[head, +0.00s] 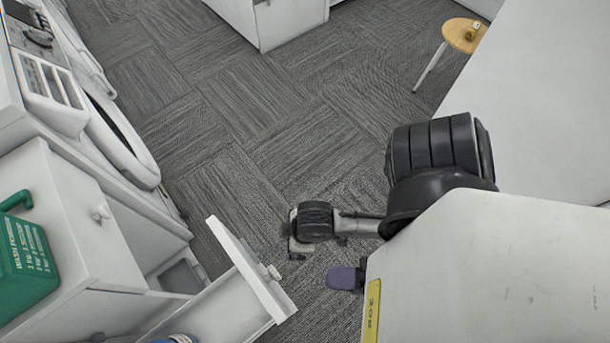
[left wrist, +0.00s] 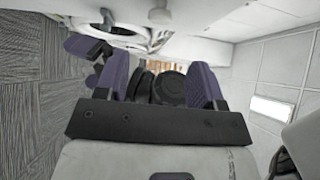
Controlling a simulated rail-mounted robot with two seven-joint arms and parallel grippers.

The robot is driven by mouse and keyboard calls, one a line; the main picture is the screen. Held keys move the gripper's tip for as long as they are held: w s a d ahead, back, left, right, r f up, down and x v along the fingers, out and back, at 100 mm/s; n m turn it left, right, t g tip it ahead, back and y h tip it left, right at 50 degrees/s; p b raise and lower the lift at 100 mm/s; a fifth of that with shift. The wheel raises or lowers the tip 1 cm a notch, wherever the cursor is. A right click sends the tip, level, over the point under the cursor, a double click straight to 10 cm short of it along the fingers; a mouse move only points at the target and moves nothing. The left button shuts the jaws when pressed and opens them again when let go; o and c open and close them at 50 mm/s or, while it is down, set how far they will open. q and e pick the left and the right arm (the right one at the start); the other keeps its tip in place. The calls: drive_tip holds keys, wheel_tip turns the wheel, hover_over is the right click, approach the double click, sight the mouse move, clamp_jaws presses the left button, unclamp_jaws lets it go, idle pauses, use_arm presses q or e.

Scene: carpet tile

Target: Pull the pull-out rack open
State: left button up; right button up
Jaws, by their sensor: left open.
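The pull-out rack, a white drawer-like unit, stands out from the low white cabinet at lower left in the head view. Its white front panel (head: 252,270) has a small pale knob (head: 273,272) on its outer face. My left gripper (head: 343,278) is to the right of that panel, apart from it; only one purple finger shows, the rest hidden behind my white arm link. In the left wrist view my open purple fingers (left wrist: 158,80) have a gap between them, with a dark round part behind. A pale knob-like thing (left wrist: 160,15) shows near the top edge there.
A green washing-powder container (head: 25,255) stands on the white cabinet (head: 65,225) at left. A washing machine (head: 120,130) is behind it. A small round wooden stool (head: 465,36) is at upper right. Grey carpet (head: 230,120) is clear in the middle.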

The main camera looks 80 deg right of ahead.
use_arm(q)
drive_tip(key=shift+s+d, duration=0.1)
drive_tip(key=shift+s, duration=1.4)
drive_tip(key=w+a+f+n+g+h, duration=0.1)
drive_tip(key=w+a+f+n+g, duration=0.1)
drive_tip(key=a+f+n+g, duration=0.35)
drive_tip(key=w+a+f+n+g, duration=0.3)
drive_tip(key=f+g, duration=0.5)
drive_tip(key=g, duration=0.1)
drive_tip(key=w+a+r+n+p, duration=0.1)
drive_tip(key=w+a+r+n, duration=0.15)
drive_tip(key=a, duration=0.65)
drive_tip(key=w+a+r+n+p, duration=0.2)
drive_tip(key=w+a, duration=0.2)
drive_tip(key=a, duration=0.4)
drive_tip(key=w+a+r+n+p, duration=0.1)
drive_tip(key=w+a+r+n, duration=0.15)
drive_tip(key=a, duration=0.65)
wheel_tip(320, 180, up, 37)
drive_tip(key=p, duration=3.8)
drive_tip(key=shift+d+r, duration=0.15)
drive_tip(key=shift+d, duration=0.1)
